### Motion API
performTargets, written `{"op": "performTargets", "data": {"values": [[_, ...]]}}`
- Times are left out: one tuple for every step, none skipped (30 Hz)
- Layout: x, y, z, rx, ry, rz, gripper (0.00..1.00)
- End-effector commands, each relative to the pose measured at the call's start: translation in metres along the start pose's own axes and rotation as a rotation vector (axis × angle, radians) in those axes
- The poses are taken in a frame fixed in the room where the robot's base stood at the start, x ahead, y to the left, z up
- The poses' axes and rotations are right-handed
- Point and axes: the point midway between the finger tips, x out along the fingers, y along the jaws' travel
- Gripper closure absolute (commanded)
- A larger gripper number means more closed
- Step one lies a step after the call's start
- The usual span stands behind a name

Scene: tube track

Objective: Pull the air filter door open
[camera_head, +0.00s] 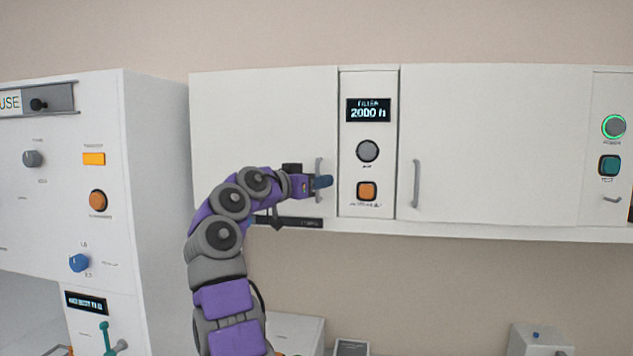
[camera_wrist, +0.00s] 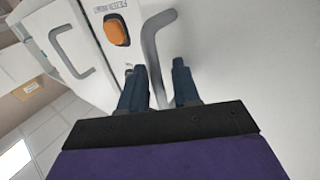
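A white cabinet door (camera_head: 255,120), left of the filter panel (camera_head: 368,100), is flush with the cabinet front in the head view. Its grey vertical handle (camera_head: 318,164) is near its right edge. My gripper (camera_head: 323,182) is at the handle's lower part. In the wrist view, my gripper (camera_wrist: 160,66) has its two dark blue fingers apart, with the handle (camera_wrist: 151,45) running between them. A gap shows between the handle and the right finger. Contact with the left finger cannot be told.
The filter panel reads "FILTER 2000 h" and carries a grey knob (camera_head: 367,151) and an orange button (camera_head: 367,191). Another white door (camera_head: 490,140) with a grey handle (camera_head: 416,184) is to the right. A white cabinet (camera_head: 150,200) stands at left.

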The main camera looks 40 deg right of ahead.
Motion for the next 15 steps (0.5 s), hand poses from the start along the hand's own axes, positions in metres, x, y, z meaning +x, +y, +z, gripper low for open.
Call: {"op": "performTargets", "data": {"values": [[-0.0001,-0.0001,0.0001,0.0,0.0,0.0,0.69],[-0.0002,-0.0001,0.0,0.0,0.0,0.0,0.7],[-0.0002,-0.0001,0.0001,0.0,0.0,0.0,0.74],[-0.0003,-0.0001,0.0001,0.0,0.0,0.0,0.77],[-0.0003,-0.0001,0.0001,0.0,0.0,0.0,0.8],[-0.0003,-0.0001,0.0001,0.0,0.0,0.0,0.84],[-0.0003,-0.0002,0.0002,0.0,0.0,0.0,0.87],[-0.0004,-0.0004,0.0002,-0.001,0.0,0.0,0.9],[-0.0005,-0.0005,0.0001,0.0,0.0,-0.001,0.93],[-0.0005,-0.0008,0.0003,-0.001,0.0,-0.001,0.96],[-0.0005,-0.0009,0.0003,-0.001,0.0,-0.001,0.99],[-0.0005,-0.0011,0.0004,-0.001,0.0,-0.001,1.0],[-0.0006,-0.0012,0.0003,-0.001,0.0,-0.001,1.0],[-0.0006,-0.0014,0.0005,-0.001,0.0,-0.001,1.0],[-0.0007,-0.0015,0.0005,-0.002,0.0,-0.001,1.0]]}}
